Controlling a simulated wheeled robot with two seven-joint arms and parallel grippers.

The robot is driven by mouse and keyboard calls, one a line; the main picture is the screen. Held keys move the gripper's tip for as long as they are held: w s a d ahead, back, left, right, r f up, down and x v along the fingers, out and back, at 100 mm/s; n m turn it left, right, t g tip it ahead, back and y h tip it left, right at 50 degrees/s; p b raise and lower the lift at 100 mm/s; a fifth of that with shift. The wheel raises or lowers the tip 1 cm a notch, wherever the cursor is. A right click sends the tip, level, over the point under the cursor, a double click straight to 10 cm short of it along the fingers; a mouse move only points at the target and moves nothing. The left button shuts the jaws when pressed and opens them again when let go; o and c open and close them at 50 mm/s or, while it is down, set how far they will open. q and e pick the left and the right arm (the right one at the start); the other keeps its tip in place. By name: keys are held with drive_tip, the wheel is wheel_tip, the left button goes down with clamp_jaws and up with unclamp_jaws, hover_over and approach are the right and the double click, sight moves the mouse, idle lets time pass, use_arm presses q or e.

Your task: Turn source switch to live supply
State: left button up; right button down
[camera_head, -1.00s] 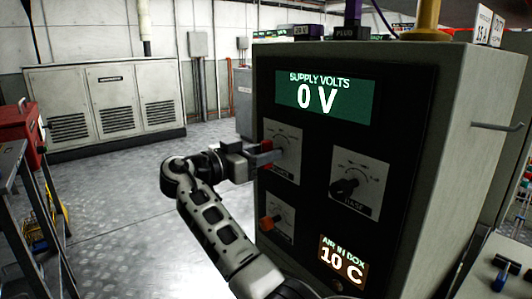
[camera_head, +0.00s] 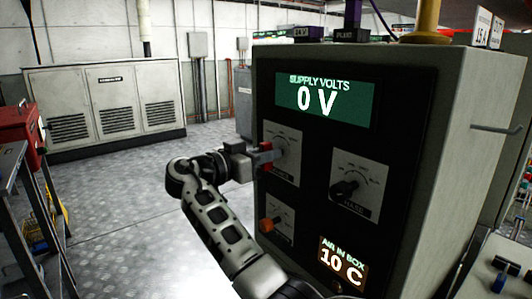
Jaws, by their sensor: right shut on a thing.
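The grey control box (camera_head: 478,130) stands at the right with a black front panel. Its upper display (camera_head: 325,98) reads "SUPPLY VOLTS 0 V". The source switch is a red knob (camera_head: 266,158) on the upper left dial plate (camera_head: 287,148). My right gripper (camera_head: 255,158) is shut on this red knob, from its left side. The gripper hides part of the knob and of the plate, so the knob's exact setting cannot be read. My left gripper does not show.
A black knob on a range plate (camera_head: 361,186) sits to the right, and an orange knob (camera_head: 268,224) below. A lower display (camera_head: 341,262) reads "AIR IN BOX 10 C". A grey cabinet (camera_head: 105,100) stands at the back left. The floor between is clear.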

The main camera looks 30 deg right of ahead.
drive_tip(key=shift+r+n+p, duration=0.1)
drive_tip(key=shift+n+p, duration=0.3)
drive_tip(key=shift+n, duration=0.2)
drive_tip(key=shift+n+p, duration=0.6)
drive_tip(key=shift+n, duration=0.2)
drive_tip(key=shift+w+n+p, duration=0.1)
drive_tip(key=shift+n+p, duration=0.2)
drive_tip(key=shift+n, duration=0.2)
drive_tip(key=shift+n+p, duration=0.8)
drive_tip(key=shift+n, duration=0.3)
drive_tip(key=shift+w+n+p, duration=0.1)
drive_tip(key=shift+n+p, duration=0.35)
drive_tip(key=shift+n, duration=0.15)
drive_tip(key=shift+f+n+p, duration=0.2)
drive_tip(key=shift+n+p, duration=0.2)
drive_tip(key=shift+n, duration=0.2)
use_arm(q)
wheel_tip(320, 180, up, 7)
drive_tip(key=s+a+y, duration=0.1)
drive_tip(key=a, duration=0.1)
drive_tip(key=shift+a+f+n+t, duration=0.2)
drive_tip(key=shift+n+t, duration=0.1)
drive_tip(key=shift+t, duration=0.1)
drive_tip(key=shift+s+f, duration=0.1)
